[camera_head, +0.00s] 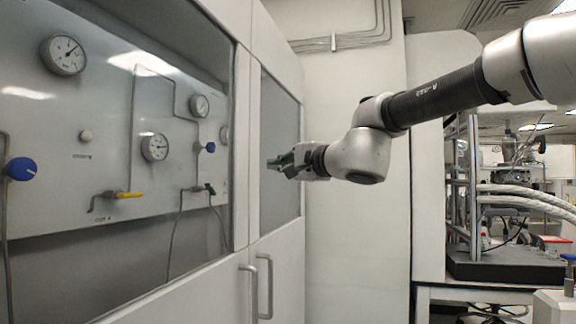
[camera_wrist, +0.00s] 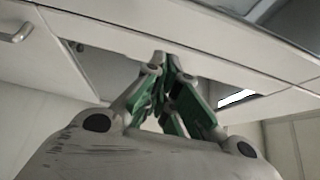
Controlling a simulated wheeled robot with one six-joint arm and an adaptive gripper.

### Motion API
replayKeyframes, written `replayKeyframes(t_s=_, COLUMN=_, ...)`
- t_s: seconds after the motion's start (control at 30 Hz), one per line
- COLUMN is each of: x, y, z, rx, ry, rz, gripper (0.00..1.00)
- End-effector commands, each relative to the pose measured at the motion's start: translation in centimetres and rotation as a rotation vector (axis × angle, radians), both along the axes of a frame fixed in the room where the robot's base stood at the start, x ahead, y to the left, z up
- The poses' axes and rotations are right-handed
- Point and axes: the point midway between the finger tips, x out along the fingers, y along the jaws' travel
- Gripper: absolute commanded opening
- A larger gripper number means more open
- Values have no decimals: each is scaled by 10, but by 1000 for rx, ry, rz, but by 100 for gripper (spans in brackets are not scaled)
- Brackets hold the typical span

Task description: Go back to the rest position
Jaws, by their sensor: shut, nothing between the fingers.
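My gripper (camera_head: 272,163) is in the middle of the head view, at the end of my arm, which reaches in from the upper right. It points left toward the cabinet's narrow window (camera_head: 279,118) and holds nothing. In the wrist view its green-sided fingers (camera_wrist: 161,60) come together at the tips. The head view does not clearly show whether the tips are apart from the cabinet front.
A white cabinet with a gauge panel (camera_head: 60,120) fills the left, with door handles (camera_head: 265,285) below. A metal frame with reactor equipment (camera_head: 505,200) stands on a bench at the right. A plain wall (camera_head: 340,250) lies between them.

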Motion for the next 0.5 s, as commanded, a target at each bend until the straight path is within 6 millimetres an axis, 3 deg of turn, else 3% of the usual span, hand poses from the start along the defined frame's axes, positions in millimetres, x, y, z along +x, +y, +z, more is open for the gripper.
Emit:
replayKeyframes(t_s=0.2, x=-35, y=22, z=2, rx=2, ry=-2, rz=1, gripper=0)
replayKeyframes(t_s=0.5, x=-46, y=30, z=2, rx=2, ry=-1, rz=0, gripper=0)
